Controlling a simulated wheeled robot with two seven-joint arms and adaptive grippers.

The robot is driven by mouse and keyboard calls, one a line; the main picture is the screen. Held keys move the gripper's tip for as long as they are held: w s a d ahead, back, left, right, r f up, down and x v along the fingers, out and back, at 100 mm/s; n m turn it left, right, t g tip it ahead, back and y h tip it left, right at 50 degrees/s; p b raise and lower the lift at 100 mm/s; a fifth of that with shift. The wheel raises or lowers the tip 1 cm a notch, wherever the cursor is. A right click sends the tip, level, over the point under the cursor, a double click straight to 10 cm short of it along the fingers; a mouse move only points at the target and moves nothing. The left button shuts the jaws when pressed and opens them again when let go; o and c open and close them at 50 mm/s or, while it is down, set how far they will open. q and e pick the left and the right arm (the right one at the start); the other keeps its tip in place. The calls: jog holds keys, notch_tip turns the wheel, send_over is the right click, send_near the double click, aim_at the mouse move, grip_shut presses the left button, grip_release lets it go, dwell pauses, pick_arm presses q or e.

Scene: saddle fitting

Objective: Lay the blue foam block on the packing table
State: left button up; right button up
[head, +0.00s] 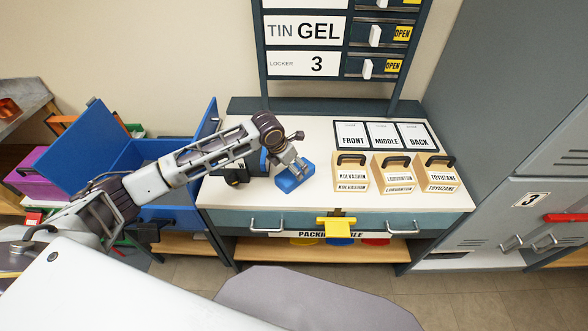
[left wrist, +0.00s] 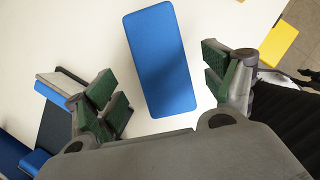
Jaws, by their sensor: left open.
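The blue foam block (head: 293,181) lies flat on the white top of the packing table (head: 310,140), near its front left part. My left gripper (head: 297,166) is just above the block, pointing down, and covers part of it in the head view. In the left wrist view the block (left wrist: 160,62) lies on the white surface (left wrist: 225,18), between and beyond the spread fingers of my left gripper (left wrist: 160,88). White gaps show between the block and both green finger pads. The gripper is open and holds nothing. My right gripper is not in view.
Several labelled boxes with black handles, such as the left one (head: 351,174), stand on the table's right side. Three cards (head: 385,135) lie behind them. A dark object (head: 237,173) is left of the block. A yellow tag (head: 336,228) hangs at the front edge. An open blue box (head: 150,150) stands left.

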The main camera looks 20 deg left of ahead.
pick_arm(q)
jog(key=v, duration=0.7)
